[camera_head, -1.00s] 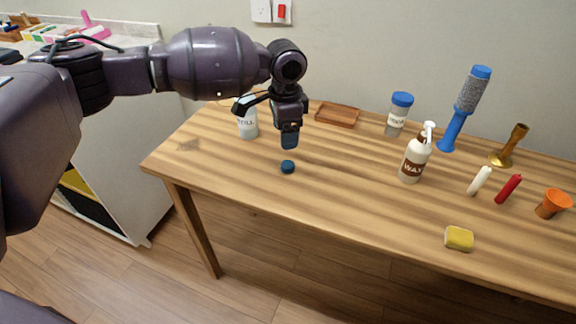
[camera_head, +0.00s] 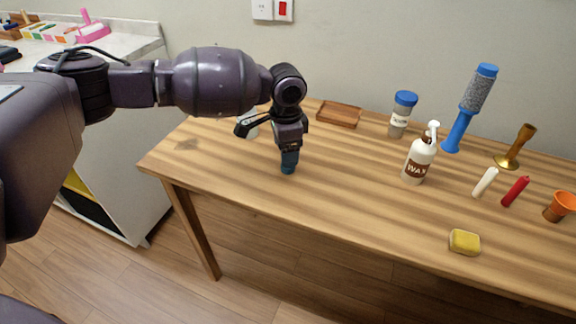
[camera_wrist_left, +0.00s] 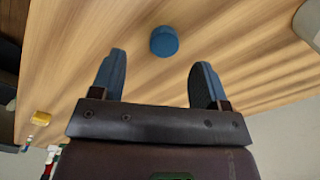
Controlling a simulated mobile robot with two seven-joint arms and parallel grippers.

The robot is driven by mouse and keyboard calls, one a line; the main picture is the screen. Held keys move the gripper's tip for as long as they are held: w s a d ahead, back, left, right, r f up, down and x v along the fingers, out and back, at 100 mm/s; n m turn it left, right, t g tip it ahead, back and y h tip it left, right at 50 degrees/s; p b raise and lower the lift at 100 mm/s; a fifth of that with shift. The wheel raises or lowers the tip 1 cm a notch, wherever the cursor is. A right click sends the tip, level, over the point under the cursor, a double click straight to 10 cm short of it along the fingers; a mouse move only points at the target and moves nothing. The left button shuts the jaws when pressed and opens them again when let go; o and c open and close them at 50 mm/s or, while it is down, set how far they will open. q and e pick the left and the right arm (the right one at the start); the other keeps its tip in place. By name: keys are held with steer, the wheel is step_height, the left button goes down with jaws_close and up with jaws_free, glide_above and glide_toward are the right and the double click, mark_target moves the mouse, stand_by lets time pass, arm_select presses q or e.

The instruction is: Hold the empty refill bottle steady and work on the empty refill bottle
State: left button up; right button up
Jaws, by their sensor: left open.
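A pale rounded object, probably this bottle, shows at the upper right edge of the left wrist view (camera_wrist_left: 311,24). A round blue cap (camera_wrist_left: 164,41) lies on the table. My left gripper (camera_head: 289,161) points down over the cap's spot and hides most of it in the head view. In the left wrist view the open fingers (camera_wrist_left: 160,62) are empty, with the cap just beyond their tips, between their lines. My right gripper is out of view.
A wooden tray (camera_head: 339,114) lies at the back. A yellow sponge (camera_head: 464,242) lies in front.

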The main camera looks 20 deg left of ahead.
arm_select(q)
steer(key=shift+w+f, duration=0.1)
steer(key=shift+f, duration=0.5)
steer(key=f+b, duration=0.1)
steer(key=f, duration=0.2)
steer(key=shift+w+f+b, duration=0.35)
steer(key=shift+b, duration=0.05)
steer(key=shift+f, duration=0.3)
steer(key=shift+r, duration=0.15)
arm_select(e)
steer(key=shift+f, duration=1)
arm_select(q)
steer(key=c, duration=0.8)
steer(key=shift+c, duration=1.1)
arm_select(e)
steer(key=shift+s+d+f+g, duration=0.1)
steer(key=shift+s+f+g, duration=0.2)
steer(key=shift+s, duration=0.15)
